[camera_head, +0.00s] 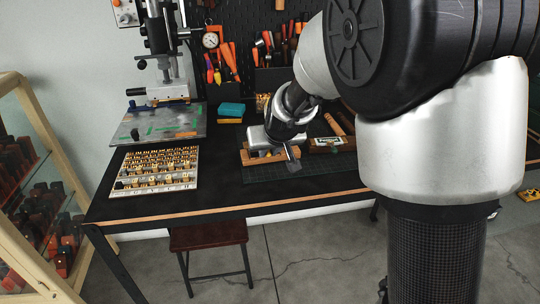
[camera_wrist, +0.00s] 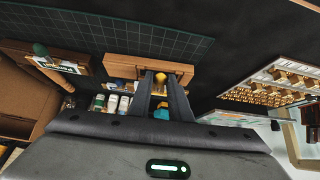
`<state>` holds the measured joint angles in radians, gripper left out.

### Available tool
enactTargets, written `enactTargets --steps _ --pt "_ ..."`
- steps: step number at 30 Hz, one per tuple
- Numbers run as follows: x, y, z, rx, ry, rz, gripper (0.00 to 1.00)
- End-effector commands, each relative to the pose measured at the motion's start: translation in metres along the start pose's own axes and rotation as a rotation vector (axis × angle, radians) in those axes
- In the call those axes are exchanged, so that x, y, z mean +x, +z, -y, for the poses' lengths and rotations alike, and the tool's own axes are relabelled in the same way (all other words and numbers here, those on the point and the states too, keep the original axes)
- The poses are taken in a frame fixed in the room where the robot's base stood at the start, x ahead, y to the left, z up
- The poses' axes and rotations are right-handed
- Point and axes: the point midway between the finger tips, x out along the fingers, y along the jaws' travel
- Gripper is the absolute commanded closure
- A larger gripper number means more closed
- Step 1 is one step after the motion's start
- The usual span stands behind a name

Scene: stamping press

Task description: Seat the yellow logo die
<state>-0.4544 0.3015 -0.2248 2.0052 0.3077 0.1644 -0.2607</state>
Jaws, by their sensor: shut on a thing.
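My gripper (camera_wrist: 161,80) is shut on the small yellow logo die (camera_wrist: 159,79), which shows between its two fingers in the wrist view. Behind the die in that view is a wooden block (camera_wrist: 128,63); I cannot tell whether the die touches it. In the head view my gripper (camera_head: 293,160) is low over the bench, beside the wooden block (camera_head: 262,158). The die cannot be made out there. The stamping press (camera_head: 163,60) stands at the back left of the bench, apart from my gripper.
A white board (camera_head: 128,187) with rows of brass pieces lies on the left of the bench. A green cutting mat (camera_head: 258,176) lies under the work area. Another wooden box (camera_head: 326,146) stands to the right. The black bench top (camera_head: 225,190) between board and mat is clear.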

Motion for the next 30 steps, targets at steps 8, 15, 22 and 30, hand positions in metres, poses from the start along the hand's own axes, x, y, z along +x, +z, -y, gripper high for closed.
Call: enactTargets --steps 8,15,22,30 --pt "0.008 0.006 0.000 0.001 0.001 -0.002 1.00" --pt "0.015 0.011 -0.001 0.002 0.001 -0.002 1.00" --pt "0.021 0.017 -0.001 0.001 0.001 -0.002 1.00" --pt "0.021 0.017 0.000 0.001 0.001 -0.002 0.64"
